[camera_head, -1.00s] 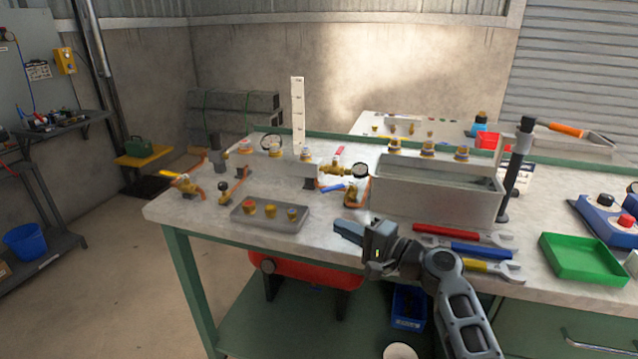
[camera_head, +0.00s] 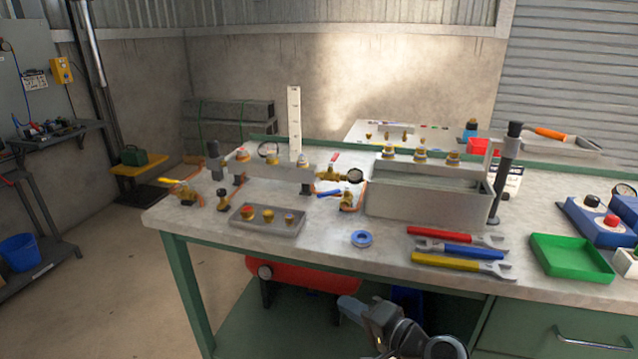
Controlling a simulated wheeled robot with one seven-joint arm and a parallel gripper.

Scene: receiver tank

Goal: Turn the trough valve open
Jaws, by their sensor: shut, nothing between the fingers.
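The grey trough (camera_head: 415,202) stands on the bench right of centre. A brass valve with a blue lever (camera_head: 329,193) sits just left of it, its lever pointing left. Another brass valve with an upright red lever (camera_head: 335,157) is behind, beside a round black gauge (camera_head: 355,176). A brass valve with a yellow lever (camera_head: 172,181) is at the bench's left end. Which one is the trough valve is not marked. My gripper (camera_head: 346,306) is shut and empty. It appears in front of the bench's front edge, low in the picture, apart from every valve.
A blue ring (camera_head: 361,239) lies near the front edge. Wrenches with red, blue and yellow handles (camera_head: 455,264) lie right of it, beside a green tray (camera_head: 570,258). A black post (camera_head: 505,175) stands at the trough's right end.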

